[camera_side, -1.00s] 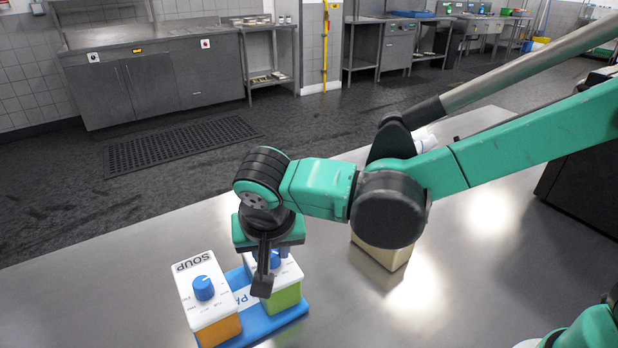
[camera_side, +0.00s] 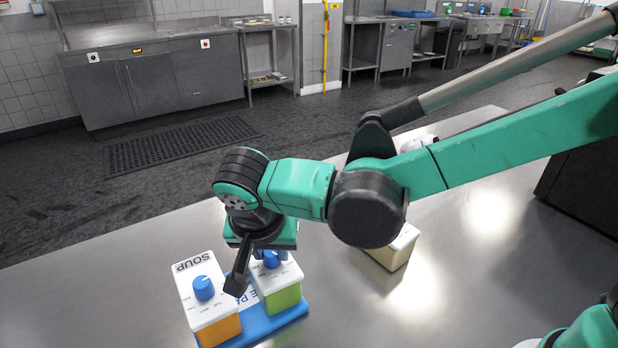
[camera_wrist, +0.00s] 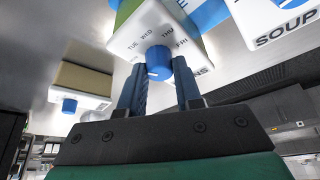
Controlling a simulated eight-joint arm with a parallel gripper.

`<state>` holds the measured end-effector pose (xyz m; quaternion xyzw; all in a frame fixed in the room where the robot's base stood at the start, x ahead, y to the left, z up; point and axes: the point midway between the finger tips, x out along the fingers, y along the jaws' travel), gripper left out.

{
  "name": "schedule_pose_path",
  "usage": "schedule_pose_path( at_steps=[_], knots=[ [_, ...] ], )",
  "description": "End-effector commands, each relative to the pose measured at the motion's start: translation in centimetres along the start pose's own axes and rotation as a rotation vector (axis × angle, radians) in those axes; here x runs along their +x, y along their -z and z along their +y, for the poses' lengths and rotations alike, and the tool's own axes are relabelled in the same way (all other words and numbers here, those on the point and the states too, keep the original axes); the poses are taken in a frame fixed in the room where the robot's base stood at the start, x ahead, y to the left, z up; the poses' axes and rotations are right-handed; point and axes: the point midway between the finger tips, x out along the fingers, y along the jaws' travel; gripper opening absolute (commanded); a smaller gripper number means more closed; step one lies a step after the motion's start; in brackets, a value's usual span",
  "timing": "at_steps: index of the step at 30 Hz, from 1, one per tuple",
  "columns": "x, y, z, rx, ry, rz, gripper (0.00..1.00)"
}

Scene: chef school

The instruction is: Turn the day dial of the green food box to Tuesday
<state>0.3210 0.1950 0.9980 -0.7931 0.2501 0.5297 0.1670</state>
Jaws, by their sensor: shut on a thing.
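The green food box (camera_side: 284,298) has a white top and a blue day dial (camera_side: 271,260), partly hidden by my gripper in the side view. In the wrist view the dial (camera_wrist: 158,61) sits between my fingertips, with TUE on its left, WED and THU above it and FRI on its right. A small pale mark shows on the dial's lower left; I cannot tell which day it points to. My gripper (camera_wrist: 162,75) is shut on the dial from above. In the side view my gripper (camera_side: 246,268) is tilted, one dark finger pointing down left.
The orange SOUP box (camera_side: 221,330) with its own blue dial stands close on the left. Both boxes stand on a blue base (camera_side: 288,315). A beige box (camera_side: 390,254) stands behind my arm to the right. The steel table (camera_side: 100,290) is clear on the left.

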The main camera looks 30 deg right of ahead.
Motion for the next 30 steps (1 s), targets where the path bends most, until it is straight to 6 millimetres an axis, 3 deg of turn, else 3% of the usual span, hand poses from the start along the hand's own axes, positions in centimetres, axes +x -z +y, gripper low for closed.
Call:
schedule_pose_path(
  at_steps=[1,3,4,14,24,30],
  knots=[
    [0.0,0.0,0.0,0.000,0.000,-0.001,0.38],
    [0.0,0.0,0.0,0.000,0.000,-0.001,0.58],
    [0.0,0.0,0.0,0.000,0.000,-0.001,0.61],
    [-0.3,0.0,0.0,-0.001,0.001,-0.001,0.61],
    [-4.8,0.0,0.0,-0.001,0.001,-0.001,0.61],
    [-5.7,0.0,0.0,-0.001,0.001,-0.001,0.61]
  ],
)
